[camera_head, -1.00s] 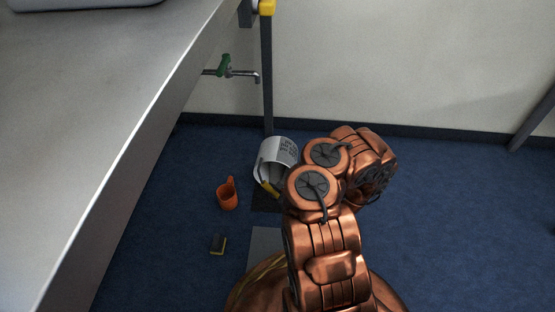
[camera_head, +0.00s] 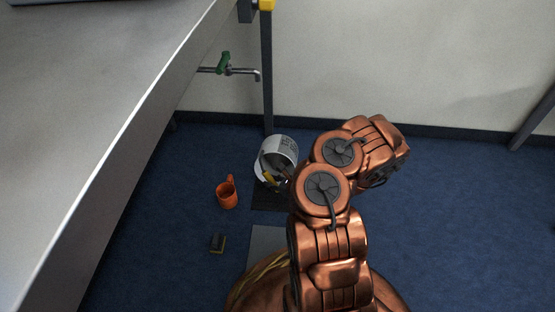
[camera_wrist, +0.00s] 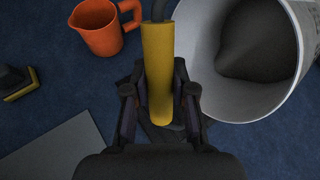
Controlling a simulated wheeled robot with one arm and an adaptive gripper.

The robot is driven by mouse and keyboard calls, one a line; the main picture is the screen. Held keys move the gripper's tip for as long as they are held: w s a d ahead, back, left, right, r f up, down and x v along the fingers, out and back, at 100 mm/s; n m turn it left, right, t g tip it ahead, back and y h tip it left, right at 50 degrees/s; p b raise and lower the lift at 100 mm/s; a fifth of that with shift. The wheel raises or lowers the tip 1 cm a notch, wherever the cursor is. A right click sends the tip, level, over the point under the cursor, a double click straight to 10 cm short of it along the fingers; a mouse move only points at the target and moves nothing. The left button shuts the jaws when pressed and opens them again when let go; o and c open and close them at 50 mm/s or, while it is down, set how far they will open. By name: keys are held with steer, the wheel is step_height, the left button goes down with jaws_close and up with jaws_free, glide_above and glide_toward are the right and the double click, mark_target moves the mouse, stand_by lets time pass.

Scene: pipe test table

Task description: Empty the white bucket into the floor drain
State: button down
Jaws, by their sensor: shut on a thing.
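The white bucket (camera_head: 284,146) is tilted near the foot of the grey post, with dark print on its side. In the wrist view the bucket (camera_wrist: 306,35) is at the right, its mouth turned towards the camera and dark grey matter inside. My gripper (camera_wrist: 158,100) is shut on the yellow handle grip (camera_wrist: 158,60), which also shows in the head view (camera_head: 269,179). My arm hides most of the gripper there. A dark square (camera_head: 270,201) on the floor below the bucket looks like the drain; the bucket and arm partly cover it.
An orange jug (camera_head: 227,194) stands left of the bucket. A small black and yellow block (camera_head: 218,243) and a flat grey plate (camera_head: 267,239) lie nearer. A grey bench (camera_head: 110,90) fills the left, with a green-handled tap (camera_head: 223,63) beyond its edge. Blue floor is clear at right.

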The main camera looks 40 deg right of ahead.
steer(key=shift+w+d+r+g+b, duration=0.35)
steer(key=shift+w+r+b, duration=0.15)
steer(key=shift+r, duration=0.2)
steer(key=w+d+r+m+g+y+p, duration=0.2)
steer(key=r+p, duration=0.5)
steer(key=p, duration=0.7)
steer(key=shift+w+d+m+g+y+p, duration=0.3)
steer(key=shift+w+d+m+g, duration=0.25)
steer(key=shift+d, duration=0.25)
steer(key=shift+w+f, duration=0.1)
